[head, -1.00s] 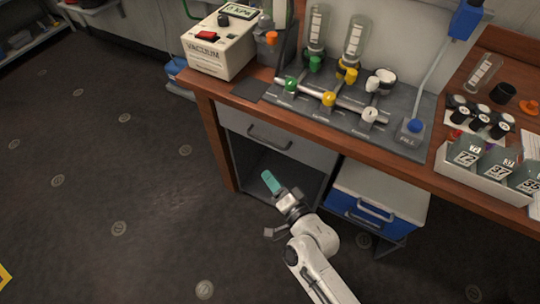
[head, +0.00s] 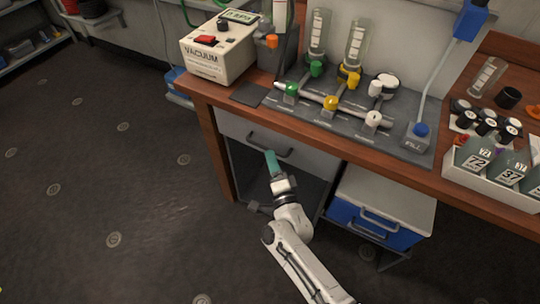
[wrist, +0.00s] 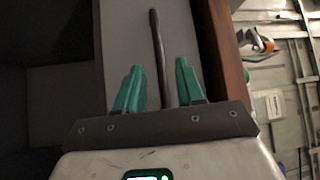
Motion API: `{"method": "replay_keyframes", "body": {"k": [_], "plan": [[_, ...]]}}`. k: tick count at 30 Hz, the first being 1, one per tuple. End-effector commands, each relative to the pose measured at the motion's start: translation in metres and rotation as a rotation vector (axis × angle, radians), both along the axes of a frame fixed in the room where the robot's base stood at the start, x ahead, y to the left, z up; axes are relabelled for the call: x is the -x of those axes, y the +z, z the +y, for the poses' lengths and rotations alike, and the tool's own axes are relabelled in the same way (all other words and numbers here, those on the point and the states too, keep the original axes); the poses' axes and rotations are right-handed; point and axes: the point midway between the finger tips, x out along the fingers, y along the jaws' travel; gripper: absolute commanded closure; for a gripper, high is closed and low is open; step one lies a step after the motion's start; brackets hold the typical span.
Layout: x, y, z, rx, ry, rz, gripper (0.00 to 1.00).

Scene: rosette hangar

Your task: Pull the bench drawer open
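The bench drawer (head: 237,128) is the light grey front just under the wooden bench top, and it looks flush with the bench. Its dark bar handle (head: 285,153) is partly hidden by my gripper (head: 271,160) in the head view. In the wrist view the handle (wrist: 158,45) runs lengthwise between the two teal fingers of my gripper (wrist: 158,82). The fingers are apart, with space on both sides of the bar. The drawer front (wrist: 120,40) lies beyond them. I cannot tell whether the fingers reach past the bar in depth.
An open dark compartment (head: 250,182) lies below the drawer. A blue-fronted cabinet (head: 345,212) stands to its right. The wooden bench top (head: 325,130) carries a vacuum unit (head: 218,52), valves and a bottle tray (head: 483,182). The floor to the left is clear.

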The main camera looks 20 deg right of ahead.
Motion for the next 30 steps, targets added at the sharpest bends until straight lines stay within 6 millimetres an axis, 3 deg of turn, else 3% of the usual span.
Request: {"method": "replay_keyframes", "body": {"k": [6, 16, 28, 30], "plan": [[-0.02, 0.002, -0.001, 0.001, 0.0, 0.0, 0.62], [-0.023, 0.003, -0.001, 0.001, 0.0, 0.0, 0.62], [-0.023, 0.003, -0.001, 0.001, 0.0, 0.0, 0.99], [-0.023, 0.003, -0.001, 0.001, 0.0, 0.001, 1.0]]}}
